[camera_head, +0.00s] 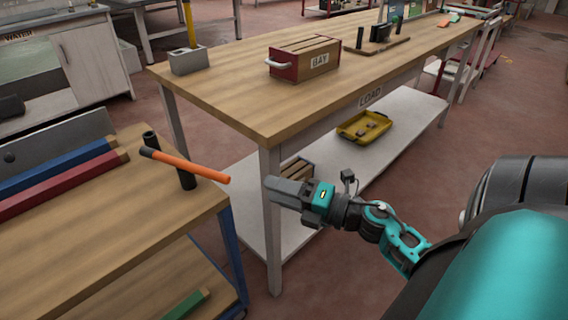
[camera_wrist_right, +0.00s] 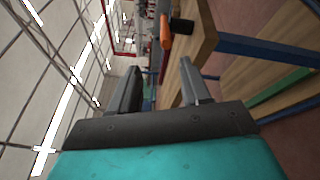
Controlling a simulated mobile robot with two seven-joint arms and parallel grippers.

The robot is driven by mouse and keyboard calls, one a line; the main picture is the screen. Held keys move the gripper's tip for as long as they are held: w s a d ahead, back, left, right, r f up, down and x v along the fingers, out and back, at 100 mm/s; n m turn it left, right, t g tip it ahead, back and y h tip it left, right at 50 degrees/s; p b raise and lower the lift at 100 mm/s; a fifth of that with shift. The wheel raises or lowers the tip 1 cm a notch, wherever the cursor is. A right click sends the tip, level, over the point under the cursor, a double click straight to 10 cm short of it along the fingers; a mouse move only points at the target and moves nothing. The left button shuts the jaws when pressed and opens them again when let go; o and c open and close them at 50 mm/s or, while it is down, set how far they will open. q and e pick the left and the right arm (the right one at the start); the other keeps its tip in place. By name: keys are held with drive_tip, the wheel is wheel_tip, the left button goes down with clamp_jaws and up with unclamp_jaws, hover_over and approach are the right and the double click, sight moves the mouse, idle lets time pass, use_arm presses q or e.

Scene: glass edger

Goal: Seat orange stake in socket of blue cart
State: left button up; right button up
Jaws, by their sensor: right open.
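The orange stake (camera_head: 190,164), with a dark left end, lies nearly level over the front right of the blue cart (camera_head: 115,240), which has a wooden top and blue legs. It crosses a black upright post (camera_head: 186,180); I cannot tell how they touch. A second black upright (camera_head: 151,140) stands behind its left end; which upright is the socket is unclear. My right gripper (camera_head: 268,184) is open and empty, apart from the stake's right end and to its right. My left gripper is out of view.
Red (camera_head: 60,186) and blue (camera_head: 55,167) bars lie at the cart's left. A long workbench (camera_head: 230,100) stands behind, with a BAY box (camera_head: 318,64) on top and a yellow tray (camera_head: 364,127) on its lower shelf. Its near leg (camera_head: 271,220) is close to my right gripper.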

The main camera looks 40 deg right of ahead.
drive_tip(key=s+a+f+m+g+h, duration=0.25)
drive_tip(key=a+f+m, duration=0.55)
drive_tip(key=m, duration=0.4)
drive_tip(key=s+a+f+m+g+h, duration=0.1)
drive_tip(key=s+a+f+m+g, duration=0.25)
drive_tip(key=a+f+m, duration=0.45)
use_arm(q)
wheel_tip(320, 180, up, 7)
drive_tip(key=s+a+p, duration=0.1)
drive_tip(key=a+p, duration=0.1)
drive_tip(key=p, duration=0.8)
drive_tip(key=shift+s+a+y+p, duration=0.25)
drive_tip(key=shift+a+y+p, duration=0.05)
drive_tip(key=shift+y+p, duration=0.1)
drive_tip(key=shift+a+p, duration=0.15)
drive_tip(key=shift+p, duration=0.15)
use_arm(e)
wheel_tip(320, 180, up, 9)
drive_tip(key=s+d+m+h, duration=0.1)
drive_tip(key=m, duration=0.2)
drive_tip(key=shift+s, duration=0.4)
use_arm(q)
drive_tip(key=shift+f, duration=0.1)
use_arm(e)
drive_tip(key=shift+d, duration=0.15)
